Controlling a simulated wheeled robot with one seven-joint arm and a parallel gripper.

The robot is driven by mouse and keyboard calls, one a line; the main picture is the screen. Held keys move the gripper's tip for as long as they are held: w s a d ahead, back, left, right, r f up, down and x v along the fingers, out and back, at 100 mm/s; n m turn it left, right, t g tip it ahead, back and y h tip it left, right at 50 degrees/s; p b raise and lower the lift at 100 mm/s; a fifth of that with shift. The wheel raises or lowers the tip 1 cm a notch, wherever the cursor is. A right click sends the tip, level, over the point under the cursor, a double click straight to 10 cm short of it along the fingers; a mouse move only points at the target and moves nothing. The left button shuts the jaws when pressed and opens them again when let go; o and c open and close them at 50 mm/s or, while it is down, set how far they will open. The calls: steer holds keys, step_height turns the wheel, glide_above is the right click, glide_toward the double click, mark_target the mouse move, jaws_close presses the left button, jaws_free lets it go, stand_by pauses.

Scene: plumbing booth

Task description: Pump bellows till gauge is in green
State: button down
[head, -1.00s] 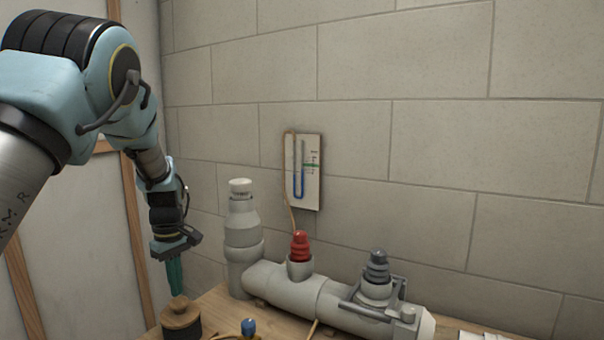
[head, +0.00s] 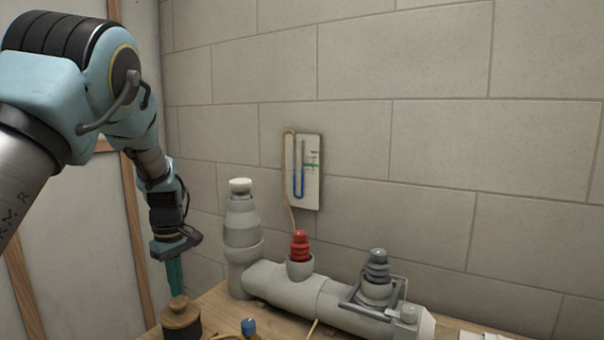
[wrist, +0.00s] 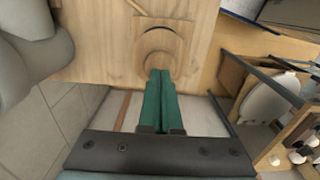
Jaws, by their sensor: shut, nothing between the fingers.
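The bellows (head: 181,322), dark-sided with a round wooden top and knob, stands at the bench's left front in the head view. In the wrist view its wooden top (wrist: 160,46) lies just past my fingertips. My gripper (head: 175,293) points down over it, its green fingers together and empty. The fingertips are close to the knob; I cannot tell if they touch. The fingers also show in the wrist view (wrist: 160,74). The gauge (head: 304,172) is a white wall plate with a U-tube, blue liquid low in it and a green mark on the right. The liquid appears below the green mark.
A grey pipe assembly (head: 290,293) runs along the bench, with a red stopper (head: 301,246), a grey stopper (head: 376,264) and an upright capped pipe (head: 242,235). A small blue fitting (head: 248,326) lies right of the bellows. The wall is close behind.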

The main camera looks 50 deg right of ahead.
mark_target(178, 300)
steer(key=shift+f+b, duration=0.8)
steer(key=shift+f, duration=1.1)
steer(key=shift+r+p, duration=1.7)
steer(key=shift+r, duration=0.3)
